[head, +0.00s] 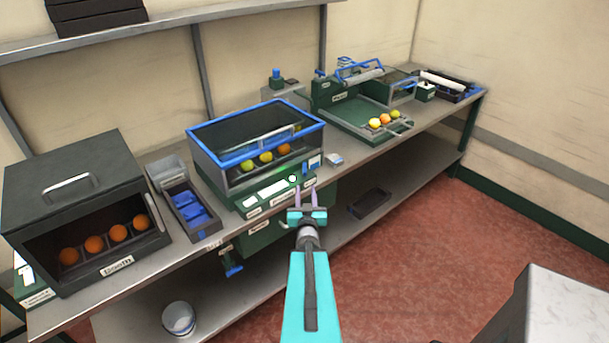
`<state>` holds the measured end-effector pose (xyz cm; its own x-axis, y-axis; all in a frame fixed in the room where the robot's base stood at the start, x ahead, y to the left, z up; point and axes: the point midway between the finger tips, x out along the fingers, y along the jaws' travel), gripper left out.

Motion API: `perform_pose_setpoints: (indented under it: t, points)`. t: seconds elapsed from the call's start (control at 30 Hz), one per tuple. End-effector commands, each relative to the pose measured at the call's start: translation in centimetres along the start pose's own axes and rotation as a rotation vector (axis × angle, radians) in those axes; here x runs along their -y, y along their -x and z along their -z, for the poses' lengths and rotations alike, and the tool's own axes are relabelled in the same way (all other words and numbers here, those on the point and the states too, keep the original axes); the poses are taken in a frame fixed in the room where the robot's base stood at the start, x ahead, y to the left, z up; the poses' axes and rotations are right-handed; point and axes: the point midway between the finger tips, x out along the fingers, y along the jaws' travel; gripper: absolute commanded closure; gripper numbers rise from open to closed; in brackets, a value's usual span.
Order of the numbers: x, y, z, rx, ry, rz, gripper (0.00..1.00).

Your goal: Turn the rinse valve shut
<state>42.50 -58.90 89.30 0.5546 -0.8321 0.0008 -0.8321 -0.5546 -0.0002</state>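My gripper (307,188) is in front of the glass-walled wash tank (197,157) with the blue rim. Its two fingers stand apart with nothing visible between them. The green control panel (268,190) with white labels is on the tank's front, just left of the fingertips. A round white knob or light (292,178) sits at the panel's right end, close to the left fingertip. A blue handle-like part (234,269) hangs below the bench under a green box. No label is readable, so I cannot tell which part is the rinse valve or how it is set.
A dark box (75,178) with several oranges stands at left, beside a tray of blue items (188,212). A green machine (358,112) with fruit is at the back right. A bucket (178,318) and dark tray (370,203) sit on the lower shelf.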

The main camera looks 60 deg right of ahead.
Motion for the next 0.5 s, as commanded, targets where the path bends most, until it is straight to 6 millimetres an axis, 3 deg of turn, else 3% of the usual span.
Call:
perform_pose_setpoints:
  t: [0.4, 0.5]
  points:
    - [0.1, -1.6, -0.3, -0.001, 0.0, 0.001, 0.69]
    - [0.1, -2.7, -0.3, -0.001, -0.001, 0.001, 0.69]
